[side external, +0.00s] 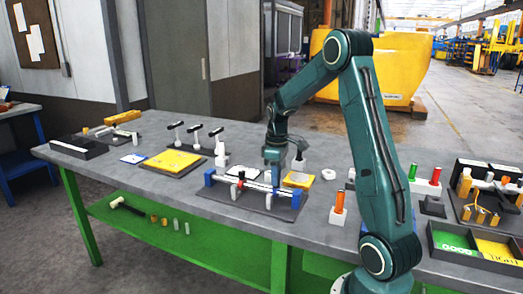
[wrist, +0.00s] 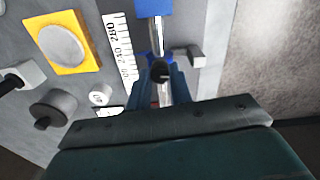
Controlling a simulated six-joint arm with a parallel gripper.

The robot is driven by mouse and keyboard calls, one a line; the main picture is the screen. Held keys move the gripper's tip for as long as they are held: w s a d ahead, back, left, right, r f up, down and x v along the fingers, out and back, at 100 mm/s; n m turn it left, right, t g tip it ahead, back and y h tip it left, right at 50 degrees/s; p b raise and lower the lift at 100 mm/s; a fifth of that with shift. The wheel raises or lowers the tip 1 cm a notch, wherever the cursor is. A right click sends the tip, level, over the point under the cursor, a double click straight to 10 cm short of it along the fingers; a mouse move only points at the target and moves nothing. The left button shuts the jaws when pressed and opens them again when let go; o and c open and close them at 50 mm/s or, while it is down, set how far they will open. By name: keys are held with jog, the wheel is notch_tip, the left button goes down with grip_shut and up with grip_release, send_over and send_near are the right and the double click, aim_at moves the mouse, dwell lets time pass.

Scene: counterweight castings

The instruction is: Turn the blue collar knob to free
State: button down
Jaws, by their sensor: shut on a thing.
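A metal rail (side external: 258,186) runs between a left blue end block (side external: 210,177) and a right blue end block (side external: 298,196) on a dark base plate. My gripper (side external: 274,178) points down at the rail's right half. In the wrist view my gripper's fingers (wrist: 164,82) stand on both sides of a dark knob (wrist: 160,70) and are shut on it. A blue collar (wrist: 145,60) shows just beyond the fingers, around the rail. The fingers hide most of the collar, and I cannot read the knob's turn position.
A white number scale (wrist: 122,45) lies along the rail. A yellow plate (wrist: 62,42) with a round grey piece lies beside it. Black-handled clamps (side external: 196,132) stand behind on the left. An orange-topped post (side external: 339,202) stands to the right of the rail.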

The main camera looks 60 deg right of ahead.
jog(key=shift+n, duration=0.8)
jog(key=c, duration=1.3)
grip_release()
jog(key=shift+o, duration=0.2)
jog(key=shift+r, duration=0.1)
notch_tip(320, 180, up, 14)
